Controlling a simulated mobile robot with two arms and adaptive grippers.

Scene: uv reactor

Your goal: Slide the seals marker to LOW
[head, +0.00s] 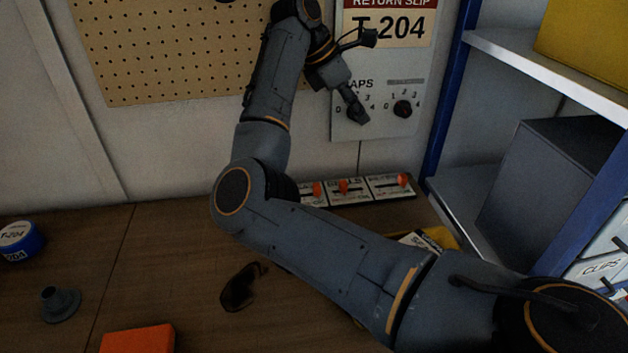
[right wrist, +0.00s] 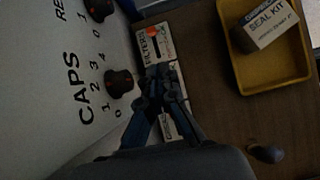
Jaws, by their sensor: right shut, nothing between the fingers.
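Three small slider panels with orange markers lie in a row at the foot of the wall. The middle one (head: 350,196) appears to be the seals panel, its print too small to read surely; its orange marker (head: 343,186) sits left of the panel's middle. My right gripper (head: 360,113) is shut and empty, in front of the wall board by the left CAPS knob, above the row. In the right wrist view its closed fingers (right wrist: 155,77) cover most of the panels beyond FILTERS (right wrist: 145,50), hiding the seals marker. My left gripper is out of view.
A wall board (head: 382,75) carries dial knobs (head: 403,108). A yellow tray (right wrist: 243,75) holds a seal kit box (right wrist: 270,25). Blue-framed shelving (head: 450,90) bounds the right. A blue tub (head: 20,241), grey part (head: 60,304) and orange block (head: 138,339) stand on the left bench.

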